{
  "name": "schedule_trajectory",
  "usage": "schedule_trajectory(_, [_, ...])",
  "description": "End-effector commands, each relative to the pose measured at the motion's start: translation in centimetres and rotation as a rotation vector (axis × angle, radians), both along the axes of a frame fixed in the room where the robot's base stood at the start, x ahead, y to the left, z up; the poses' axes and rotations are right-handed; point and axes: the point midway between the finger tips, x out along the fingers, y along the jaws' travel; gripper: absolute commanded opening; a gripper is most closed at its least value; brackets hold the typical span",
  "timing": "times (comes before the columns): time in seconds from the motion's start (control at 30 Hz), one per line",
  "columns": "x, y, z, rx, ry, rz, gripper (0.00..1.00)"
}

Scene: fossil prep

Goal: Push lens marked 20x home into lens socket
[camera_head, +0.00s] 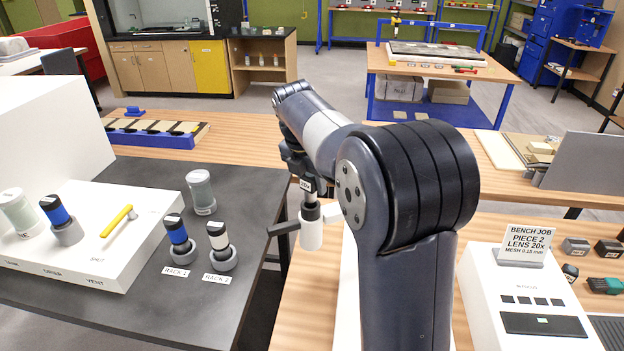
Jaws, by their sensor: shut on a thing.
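My gripper (307,177) points down near the middle of the view, at the left edge of the wooden bench. It is shut on a small dark lens (310,212) with a pale label whose print is too small to read surely. I cannot tell whether the lens and the white cylinder touch, or how deep the lens sits. The lens socket cannot be made out clearly, and my arm hides much of the bench behind.
A sign (526,243) reading "BENCH JOB, PIECE 2, LENS 20x" stands on a white box at right. On the dark table at left, jars with blue (179,241) and white (219,246) bands stand near rack labels.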

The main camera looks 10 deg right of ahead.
Motion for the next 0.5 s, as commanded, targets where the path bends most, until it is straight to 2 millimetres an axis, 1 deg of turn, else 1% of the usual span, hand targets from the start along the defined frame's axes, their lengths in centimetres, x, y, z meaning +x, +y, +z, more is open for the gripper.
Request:
schedule_trajectory(0.17, [0.0, 0.0, -0.2, 0.0, 0.0, 0.0, 0.0])
schedule_trajectory(0.5, [0.0, 0.0, -1.5, 0.0, 0.0, 0.0, 0.0])
